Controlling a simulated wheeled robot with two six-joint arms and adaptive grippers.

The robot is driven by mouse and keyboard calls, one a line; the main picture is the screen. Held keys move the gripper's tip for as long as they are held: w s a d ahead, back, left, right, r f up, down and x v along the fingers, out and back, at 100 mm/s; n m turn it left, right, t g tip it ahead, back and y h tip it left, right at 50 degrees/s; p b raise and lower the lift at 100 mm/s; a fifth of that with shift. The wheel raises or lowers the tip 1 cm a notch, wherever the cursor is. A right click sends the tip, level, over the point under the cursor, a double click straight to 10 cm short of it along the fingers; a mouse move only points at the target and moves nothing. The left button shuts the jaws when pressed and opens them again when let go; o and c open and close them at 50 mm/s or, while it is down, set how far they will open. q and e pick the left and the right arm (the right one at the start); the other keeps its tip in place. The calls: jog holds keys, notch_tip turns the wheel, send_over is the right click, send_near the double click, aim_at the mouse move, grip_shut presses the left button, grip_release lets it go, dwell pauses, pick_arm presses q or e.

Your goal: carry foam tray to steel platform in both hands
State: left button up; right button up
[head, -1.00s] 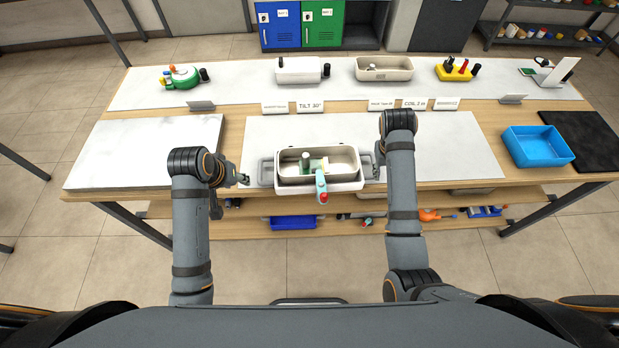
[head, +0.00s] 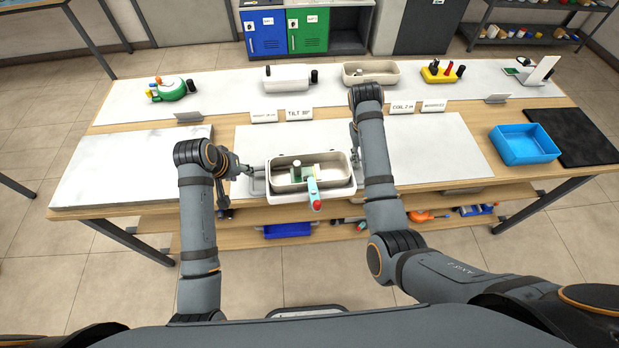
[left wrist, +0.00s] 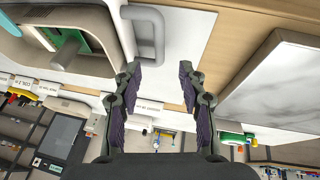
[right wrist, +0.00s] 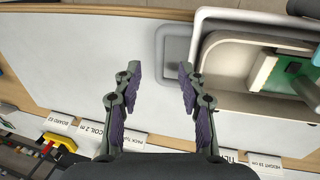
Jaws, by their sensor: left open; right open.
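The cream foam tray (head: 278,196) stands on the grey-white mat at the table's front middle, with a grey loop handle at each end. The pale slab at left (head: 130,170) looks like the steel platform.
A blue bin (head: 525,146) and a black mat (head: 573,137) are at the right. Several devices and small label cards line the back, including a green device (head: 172,90) and a white box (head: 287,78). The mat right of the tray is clear.

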aim_at(250, 179)
pick_arm(q)
jog(key=x, duration=0.7)
jog(key=shift+w+d+f, duration=0.1)
jog(key=shift+f, duration=0.05)
pick_arm(e)
jog(key=f, duration=0.2)
jog(key=d+f, duration=0.1)
jog(key=f, duration=0.4)
jog(key=shift+d+f, duration=0.15)
jog(key=shift+d, duration=0.1)
pick_arm(q)
jog(key=shift+c, duration=0.2)
pick_arm(e)
jog(key=shift+c, duration=0.3)
pick_arm(q)
grip_shut()
pick_arm(e)
grip_shut()
jog(key=shift+w, duration=0.1)
